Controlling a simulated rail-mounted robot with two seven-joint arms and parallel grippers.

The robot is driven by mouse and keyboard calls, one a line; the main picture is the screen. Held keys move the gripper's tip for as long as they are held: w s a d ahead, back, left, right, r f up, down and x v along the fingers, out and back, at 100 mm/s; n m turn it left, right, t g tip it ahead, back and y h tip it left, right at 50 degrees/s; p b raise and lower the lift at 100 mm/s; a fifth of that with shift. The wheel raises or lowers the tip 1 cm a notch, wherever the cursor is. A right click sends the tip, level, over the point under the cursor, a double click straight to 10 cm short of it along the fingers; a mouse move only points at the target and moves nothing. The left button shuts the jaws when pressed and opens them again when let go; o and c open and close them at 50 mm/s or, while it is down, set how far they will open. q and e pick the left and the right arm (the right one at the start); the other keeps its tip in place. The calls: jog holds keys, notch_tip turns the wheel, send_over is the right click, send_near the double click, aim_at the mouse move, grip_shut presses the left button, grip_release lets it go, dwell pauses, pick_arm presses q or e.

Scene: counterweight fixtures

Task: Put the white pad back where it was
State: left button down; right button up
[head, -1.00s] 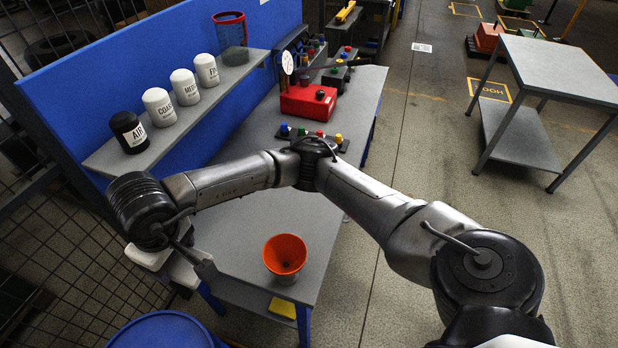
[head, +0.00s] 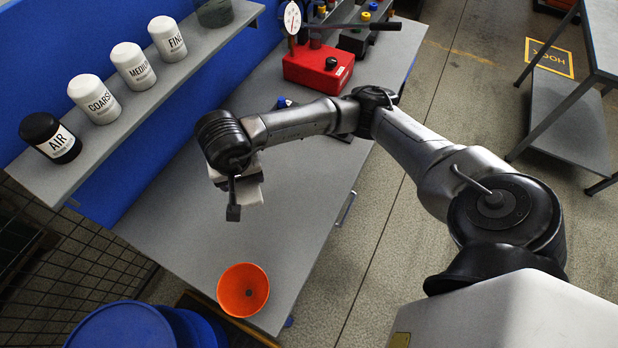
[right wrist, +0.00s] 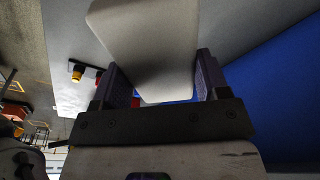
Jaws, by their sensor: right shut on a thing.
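The white pad (right wrist: 145,45) is a pale, round-cornered slab. In the right wrist view it stands out between the two dark fingers of my right gripper (right wrist: 160,85), which is shut on it. Only a pale part shows there beside the dark finger, and much of the pad is hidden by the wrist. My left gripper is in neither view now.
A shelf (head: 120,120) with several labelled canisters runs along the blue panel (head: 150,190) on the left. A red box (head: 318,70) with a gauge stands farther back. The middle of the bench is largely clear.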

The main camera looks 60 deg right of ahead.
jog(key=s+d+f+m+g+y, duration=0.1)
jog(key=s+d+f+m, duration=0.4)
jog(key=m, duration=0.5)
jog(key=s+d+f+m+g, duration=0.1)
jog(key=s+d+f+m, duration=0.1)
jog(key=s+d+m, duration=0.7)
jog(key=s+d+f+m+g+y, duration=0.15)
jog(key=s+f+m, duration=0.3)
jog(key=m, duration=0.75)
jog(key=b, duration=0.2)
send_over(312, 184)
jog(key=shift+t, duration=0.35)
notch_tip(312, 184, down, 6)
jog(key=shift+w+f, duration=0.1)
jog(key=shift+w, duration=0.05)
jog(key=shift+f, duration=2.05)
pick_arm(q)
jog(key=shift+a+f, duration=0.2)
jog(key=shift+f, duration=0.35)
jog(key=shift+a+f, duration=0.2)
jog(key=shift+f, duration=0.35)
pick_arm(e)
jog(key=shift+h, duration=0.25)
